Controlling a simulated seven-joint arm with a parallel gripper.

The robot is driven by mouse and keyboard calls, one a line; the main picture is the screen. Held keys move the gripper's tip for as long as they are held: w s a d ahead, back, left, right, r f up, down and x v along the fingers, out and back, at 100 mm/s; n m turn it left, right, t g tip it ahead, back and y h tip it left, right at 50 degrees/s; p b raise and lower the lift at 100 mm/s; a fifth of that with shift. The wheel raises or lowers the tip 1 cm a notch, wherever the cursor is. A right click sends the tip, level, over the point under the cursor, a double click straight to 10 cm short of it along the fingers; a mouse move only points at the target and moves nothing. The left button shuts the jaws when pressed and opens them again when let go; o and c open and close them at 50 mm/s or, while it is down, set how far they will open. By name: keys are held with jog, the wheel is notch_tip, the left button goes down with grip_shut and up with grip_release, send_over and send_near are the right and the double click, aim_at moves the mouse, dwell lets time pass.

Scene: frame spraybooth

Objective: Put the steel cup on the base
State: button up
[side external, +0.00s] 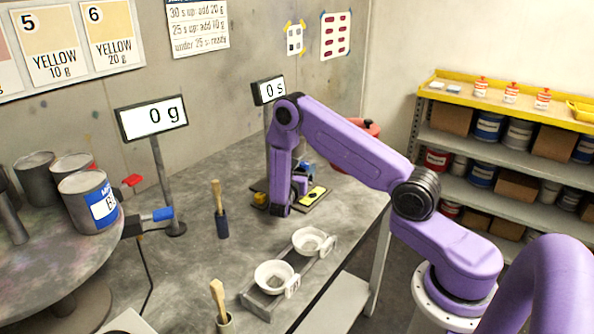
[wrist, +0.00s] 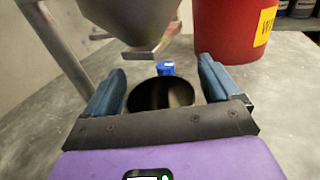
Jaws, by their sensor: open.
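My gripper (wrist: 162,70) is open in the wrist view, its two blue-grey fingers apart. Between them is a round, dark opening with a brownish inside (wrist: 160,94), which may be the steel cup; I cannot tell whether the fingers touch it. A grey metal cone (wrist: 133,18) hangs just beyond, above the table. In the side external view my gripper (side external: 299,184) is low at the back of the table, over a dark plate with a yellow panel (side external: 315,194), possibly the base. My arm partly hides this spot, and no steel cup can be made out there.
A red bucket (wrist: 235,30) stands close behind to the right. A metal post (wrist: 62,48) rises on the left. Two white bowls (side external: 273,277) sit in a grey rack towards the front. A brush holder (side external: 221,222) stands left. Bare table lies between them.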

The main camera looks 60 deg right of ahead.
jog(key=v, duration=1.1)
jog(key=shift+s+a, duration=0.1)
jog(key=shift+a, duration=0.25)
jog(key=s+a+r+m+g+y, duration=0.2)
jog(key=s+a+y, duration=0.3)
jog(key=s, duration=0.5)
jog(key=s+a+r+m+g+y, duration=0.2)
jog(key=s+a+r+m+y, duration=0.2)
jog(key=s, duration=0.6)
jog(key=s+a+r+m+g+y, duration=0.2)
jog(key=s+a+r+y, duration=0.3)
jog(key=s, duration=0.6)
jog(key=a+m+y, duration=0.1)
jog(key=a+y, duration=0.1)
jog(key=y, duration=0.1)
jog(key=shift+r+m+g, duration=0.15)
jog(key=shift+m+g, duration=0.15)
jog(key=shift+m, duration=0.1)
jog(key=shift+w, duration=0.1)
